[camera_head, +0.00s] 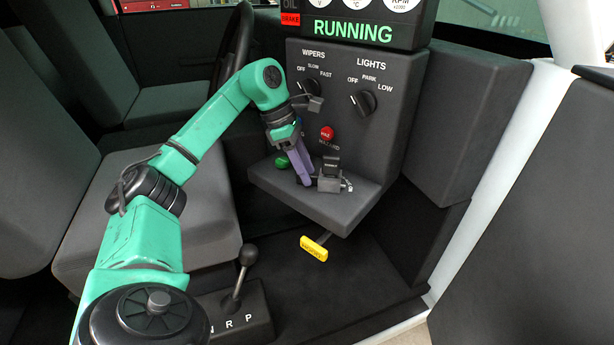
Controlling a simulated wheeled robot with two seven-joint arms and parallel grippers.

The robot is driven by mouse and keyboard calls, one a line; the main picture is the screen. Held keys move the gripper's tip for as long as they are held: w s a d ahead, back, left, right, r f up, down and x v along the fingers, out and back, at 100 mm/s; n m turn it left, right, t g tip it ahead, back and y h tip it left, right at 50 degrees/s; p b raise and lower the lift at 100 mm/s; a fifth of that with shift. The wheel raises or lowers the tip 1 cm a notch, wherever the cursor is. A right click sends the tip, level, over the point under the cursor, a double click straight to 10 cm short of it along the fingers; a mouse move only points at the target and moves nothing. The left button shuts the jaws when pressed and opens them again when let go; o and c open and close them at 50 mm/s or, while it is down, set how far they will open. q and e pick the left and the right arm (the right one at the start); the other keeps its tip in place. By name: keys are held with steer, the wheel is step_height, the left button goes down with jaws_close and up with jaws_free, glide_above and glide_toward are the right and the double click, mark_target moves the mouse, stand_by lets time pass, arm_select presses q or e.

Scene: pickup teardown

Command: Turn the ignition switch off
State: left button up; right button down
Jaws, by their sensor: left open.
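My left arm reaches in from the left to the dark dashboard panel. My left gripper (301,160) is open, with a purple finger pointing down at the lower ledge. A small dark grey block with a black upright part (330,175) sits on the ledge just right of the finger; I cannot tell whether it is the ignition switch or whether the finger touches it. No ignition label is readable, and my wrist hides part of the panel. The display (352,32) above reads RUNNING in green. My right gripper is not in view.
Wiper knob (309,86), lights knob (363,103) and red button (326,133) are on the panel near my wrist. A green knob (282,162) is left of the finger. A yellow handle (314,248) hangs below; a shift lever (240,275) stands lower left. The right floor is clear.

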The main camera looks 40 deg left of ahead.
arm_select(q)
steer(key=shift+s+d+f, duration=0.1)
steer(key=shift+d+f, duration=0.05)
steer(key=shift+d, duration=0.35)
steer(key=shift+a, duration=0.15)
jaws_close()
stand_by(0.9)
